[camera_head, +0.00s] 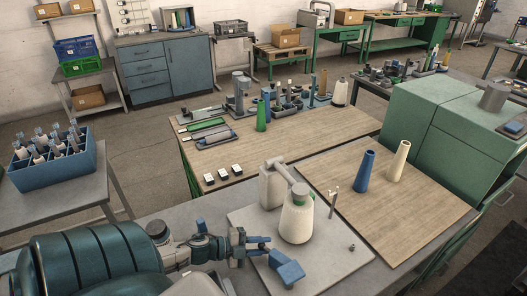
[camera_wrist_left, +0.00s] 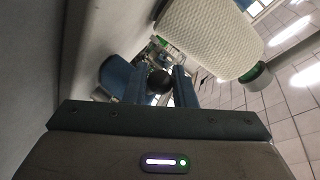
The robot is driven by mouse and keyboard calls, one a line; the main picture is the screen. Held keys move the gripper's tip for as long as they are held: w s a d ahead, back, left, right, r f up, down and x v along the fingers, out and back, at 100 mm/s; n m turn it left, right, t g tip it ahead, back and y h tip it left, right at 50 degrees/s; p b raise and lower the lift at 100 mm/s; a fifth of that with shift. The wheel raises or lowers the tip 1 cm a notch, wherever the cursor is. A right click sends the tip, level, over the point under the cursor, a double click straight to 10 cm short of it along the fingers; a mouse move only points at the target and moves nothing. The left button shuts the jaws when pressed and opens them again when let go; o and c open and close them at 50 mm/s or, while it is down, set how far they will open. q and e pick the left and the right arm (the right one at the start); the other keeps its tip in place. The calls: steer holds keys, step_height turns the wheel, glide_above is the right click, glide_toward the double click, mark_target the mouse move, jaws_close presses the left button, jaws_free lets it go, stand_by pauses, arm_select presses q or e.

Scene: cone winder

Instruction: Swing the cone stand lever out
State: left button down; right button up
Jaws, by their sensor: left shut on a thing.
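The cone stand (camera_head: 270,186) is a pale machine on a light base plate, with a white yarn cone (camera_head: 296,218) on it. The cone also fills the top of the left wrist view (camera_wrist_left: 208,38). My left gripper (camera_head: 264,245) is at the left side of the cone, low over the plate. In the left wrist view its two blue fingers (camera_wrist_left: 166,88) are closed around a dark round knob (camera_wrist_left: 158,81), which looks like the lever's end. The rest of the lever is hidden. My right gripper is not in view.
A blue angled block (camera_head: 287,271) is just in front of the gripper. A thin upright post (camera_head: 333,203) stands right of the cone. Blue (camera_head: 365,170) and cream (camera_head: 398,160) empty cones stand on the wooden board farther right. A blue crate of bobbins (camera_head: 52,168) is at left.

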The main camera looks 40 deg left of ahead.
arm_select(q)
steer(key=c, duration=1.2)
jaws_free()
steer(key=shift+c, duration=0.2)
steer(key=shift+s, duration=0.1)
steer(key=shift+s+a, duration=0.3)
steer(key=shift+s, duration=0.1)
steer(key=p+v, duration=0.2)
steer(key=v, duration=0.7)
steer(key=shift+s+a+r, duration=0.2)
steer(key=shift+s, duration=0.1)
